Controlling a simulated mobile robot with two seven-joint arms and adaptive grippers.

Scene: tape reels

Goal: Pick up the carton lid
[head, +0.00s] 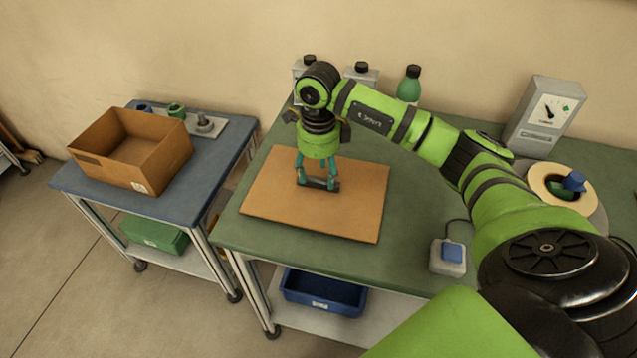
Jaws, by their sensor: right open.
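The carton lid (270,207) is a flat brown board lying on the green-topped table. My right gripper (318,187) points down over the middle of the lid, its fingers apart. Its tips are at or just above the lid's surface; I cannot tell whether they touch it. A dark bar shows between the fingertips, and I cannot tell whether it belongs to the lid or to the gripper. The open brown carton (112,172) stands on the blue-topped cart to the left. My left gripper is not in view.
Bottles, including a green one (409,86), stand at the table's back. A grey meter (545,115), a tape reel (560,186) and a blue-button box (449,256) are to the right. A gap separates the table from the cart (200,185).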

